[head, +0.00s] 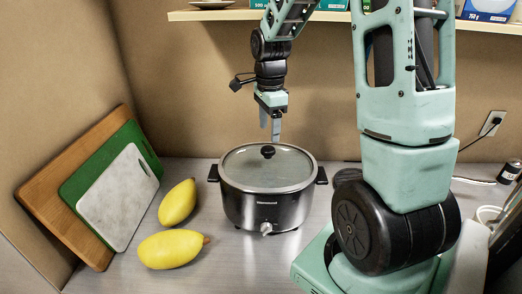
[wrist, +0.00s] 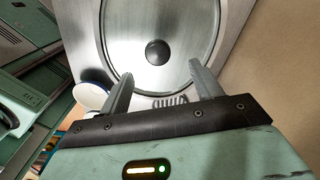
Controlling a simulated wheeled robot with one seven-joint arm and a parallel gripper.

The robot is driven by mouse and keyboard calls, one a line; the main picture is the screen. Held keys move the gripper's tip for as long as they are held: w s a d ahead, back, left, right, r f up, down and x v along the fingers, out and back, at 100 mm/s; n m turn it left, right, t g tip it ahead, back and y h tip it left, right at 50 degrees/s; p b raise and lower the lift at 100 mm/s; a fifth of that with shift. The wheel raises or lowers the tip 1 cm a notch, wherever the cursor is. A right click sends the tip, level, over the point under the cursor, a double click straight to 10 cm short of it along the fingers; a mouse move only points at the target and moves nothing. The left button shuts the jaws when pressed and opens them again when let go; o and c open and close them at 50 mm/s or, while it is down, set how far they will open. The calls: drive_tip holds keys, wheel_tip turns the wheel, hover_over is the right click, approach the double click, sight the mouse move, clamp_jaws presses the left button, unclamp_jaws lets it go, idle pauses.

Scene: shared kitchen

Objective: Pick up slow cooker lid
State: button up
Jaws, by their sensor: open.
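The slow cooker lid (head: 245,166) is clear glass with a metal rim and a black knob (head: 268,151). It lies flat on the black slow cooker (head: 290,208), which stands on the counter. My gripper (head: 270,135) points down just above the knob. It is open and empty, with a small gap between its fingertips and the knob. In the wrist view, the knob (wrist: 157,52) shows beyond the fingertips, between the two fingers of my gripper (wrist: 160,68), with the round lid (wrist: 185,35) around it.
Two yellow fruits (head: 172,249) lie left of the cooker. Green, white and wooden cutting boards (head: 72,245) lean on the left wall. A shelf (head: 220,15) with boxes is above, behind my arm. A socket (head: 493,124) with a plugged cord is at right. Counter in front of the cooker is clear.

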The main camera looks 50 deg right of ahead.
sight(268, 148)
drive_tip(key=shift+s+d+f, duration=0.1)
drive_tip(key=shift+f, duration=0.7)
drive_tip(key=shift+a+f+p, duration=0.15)
drive_tip(key=shift+f+p, duration=0.65)
drive_tip(key=shift+f, duration=0.6)
drive_tip(key=shift+a+f+p, duration=0.15)
drive_tip(key=shift+f+p, duration=0.6)
drive_tip(key=shift+f, duration=0.65)
drive_tip(key=c, duration=1.4)
